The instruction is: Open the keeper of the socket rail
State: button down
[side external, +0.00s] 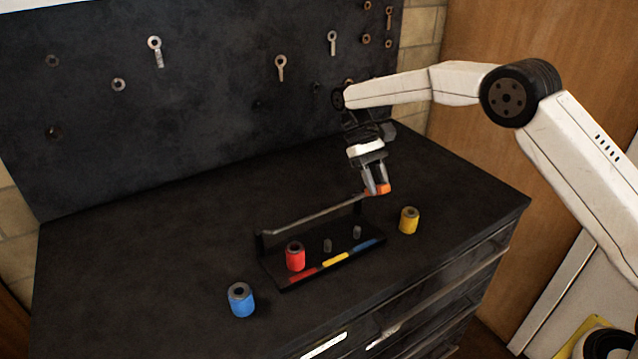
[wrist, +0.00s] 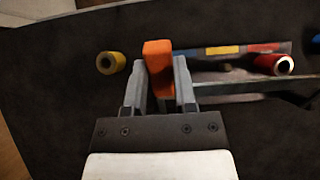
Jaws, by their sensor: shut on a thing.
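The socket rail (side external: 287,284) stands on the bench top. It has red, yellow and blue marks along its front and two bare pegs. A red socket (side external: 295,257) sits at its red end. The keeper (side external: 315,214) is a grey bar running above the back of the rail, with an orange tip at its right end. My gripper (side external: 376,190) is shut on that orange tip (wrist: 158,68), which shows between the fingers in the wrist view. A yellow socket (side external: 409,220) stands right of the rail. A blue socket (side external: 240,300) stands in front, to the left.
A dark pegboard (side external: 200,80) with hanging wrenches and rings rises behind the bench. Drawers with handles (side external: 383,337) are below the front edge.

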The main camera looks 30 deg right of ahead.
dwell(0.3)
jog(key=shift+c, duration=2)
grip_release()
jog(key=shift+r, duration=0.15)
jog(key=shift+r, duration=0.6)
jog(key=s+d+r, duration=0.1)
jog(key=s+r, duration=1)
jog(key=s, duration=0.3)
jog(key=shift+r, duration=0.25)
